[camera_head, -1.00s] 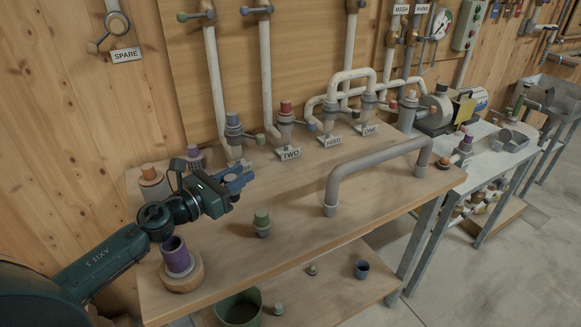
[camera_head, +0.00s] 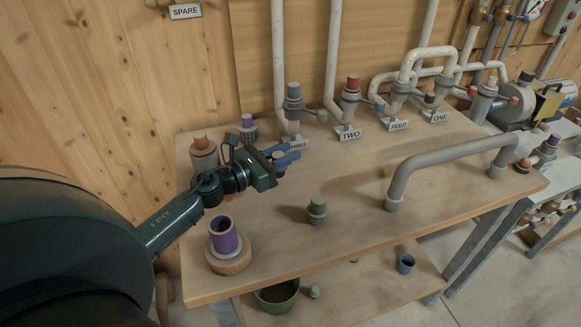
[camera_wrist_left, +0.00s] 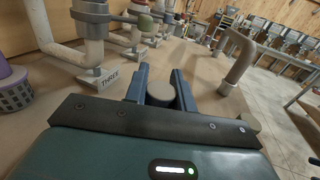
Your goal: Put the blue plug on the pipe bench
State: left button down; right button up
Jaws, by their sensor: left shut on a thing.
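The pipe bench is a wooden table (camera_head: 345,215) with a bare tan top. My left gripper (camera_head: 287,158) is above its back left part, in front of the pipe with the THREE sign. In the left wrist view its two fingers (camera_wrist_left: 160,90) are shut on a short round blue-grey plug (camera_wrist_left: 160,92) with a tan end face, which I take as the blue plug. In the head view the fingers mostly hide the plug. I cannot tell whether the plug touches the bench top. My right gripper is not in view.
A purple pipe piece on a round wooden base (camera_head: 229,262) stands at the front left. A green plug (camera_head: 317,208) stands mid-bench. A grey bent pipe (camera_head: 450,160) rises at the right. Capped pipes with signs (camera_head: 349,133) line the back. A small blue cup (camera_head: 405,264) is on the lower shelf.

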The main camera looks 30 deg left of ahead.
pick_arm(q)
notch_tip(320, 180, down, 4)
jog(key=shift+r+b, duration=0.1)
jog(key=shift+b, duration=0.3)
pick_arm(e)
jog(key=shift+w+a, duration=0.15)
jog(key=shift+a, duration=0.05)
pick_arm(q)
jog(key=shift+f, duration=0.3)
jog(key=c, duration=1.2)
grip_release()
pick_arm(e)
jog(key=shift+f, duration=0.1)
pick_arm(q)
jog(key=shift+o, duration=0.2)
